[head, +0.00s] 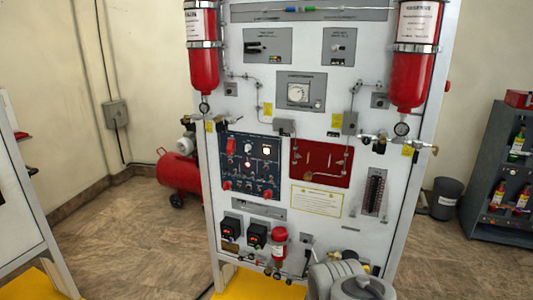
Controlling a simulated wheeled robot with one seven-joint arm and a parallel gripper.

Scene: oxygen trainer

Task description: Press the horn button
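The oxygen trainer (212,250) is an upright pale grey board straight ahead in the head view. A dark blue control panel (262,189) at its lower left carries red guards, small switches and round white lamps or knobs. I cannot tell which part is the horn button, as labels are too small to read. My grey arm shows at the bottom, in front of the board's lower right part. Its end with the fingers cannot be made out, so I cannot see my gripper.
Two red cylinders (203,66) and (413,77) hang at the board's upper sides. A red compressor tank (178,171) stands behind it at left. A dark bin (445,198) and a grey shelf (485,178) with bottles stand at right. Another board (25,200) edges in at left.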

